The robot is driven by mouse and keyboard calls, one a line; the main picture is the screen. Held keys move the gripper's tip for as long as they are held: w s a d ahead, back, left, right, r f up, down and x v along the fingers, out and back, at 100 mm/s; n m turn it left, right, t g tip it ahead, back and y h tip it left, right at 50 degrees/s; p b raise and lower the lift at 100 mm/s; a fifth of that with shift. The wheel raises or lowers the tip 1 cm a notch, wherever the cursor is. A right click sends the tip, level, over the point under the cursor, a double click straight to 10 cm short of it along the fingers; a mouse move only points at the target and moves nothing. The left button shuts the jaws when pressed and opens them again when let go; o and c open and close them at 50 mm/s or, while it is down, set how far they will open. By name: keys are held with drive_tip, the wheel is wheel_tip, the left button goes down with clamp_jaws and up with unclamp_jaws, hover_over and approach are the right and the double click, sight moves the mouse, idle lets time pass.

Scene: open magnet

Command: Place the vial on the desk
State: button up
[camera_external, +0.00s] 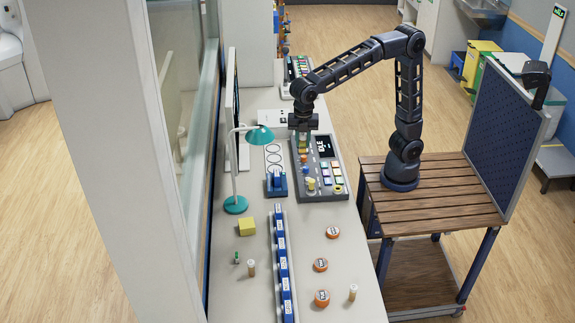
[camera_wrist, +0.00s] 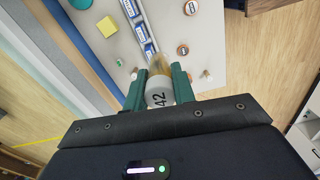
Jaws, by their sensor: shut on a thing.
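My gripper (camera_external: 303,128) points down over the control panel at the far part of the desk. In the wrist view its green fingers (camera_wrist: 160,88) are shut on a vial (camera_wrist: 159,95) with a white "42" label and an amber part. In the external view the held vial (camera_external: 303,143) is a small yellowish shape below the fingers; I cannot tell whether it touches the panel. The pale desk (camera_external: 305,265) runs along the wall and also shows in the wrist view (camera_wrist: 215,35).
The control panel (camera_external: 325,190) has a screen and coloured buttons. A teal lamp (camera_external: 236,204), yellow block (camera_external: 247,227), row of blue holders (camera_external: 284,270), orange-lidded jars (camera_external: 321,298) and small vials (camera_external: 353,291) stand on the desk. Bare desk lies between holders and jars.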

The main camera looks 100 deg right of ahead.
drive_tip(key=w+d+r+m, duration=0.1)
drive_tip(key=w+d, duration=0.4)
drive_tip(key=d, duration=0.3)
drive_tip(key=w+d+m, duration=0.2)
drive_tip(key=w+d, duration=0.3)
drive_tip(key=d, duration=0.4)
drive_tip(key=w+d+r+m, duration=0.1)
drive_tip(key=w+d, duration=0.4)
drive_tip(key=d, duration=0.3)
drive_tip(key=d+m, duration=0.5)
drive_tip(key=d, duration=2.8)
drive_tip(key=s+d+m, duration=0.1)
drive_tip(key=s+d, duration=0.3)
drive_tip(key=d, duration=0.6)
drive_tip(key=s+d+m, duration=0.2)
drive_tip(key=s+d, duration=0.3)
drive_tip(key=d, duration=0.5)
drive_tip(key=s+d+m, duration=0.1)
drive_tip(key=s+d, duration=0.3)
drive_tip(key=d, duration=0.5)
drive_tip(key=s+d+f+m, duration=0.2)
drive_tip(key=s+d+m, duration=0.2)
drive_tip(key=s+d, duration=1.9)
drive_tip(key=f, duration=1.5)
drive_tip(key=s+a+f, duration=0.1)
drive_tip(key=f, duration=1.5)
drive_tip(key=a+f, duration=0.1)
drive_tip(key=f, duration=1.4)
drive_tip(key=shift+s+f, duration=0.15)
drive_tip(key=shift+s, duration=0.25)
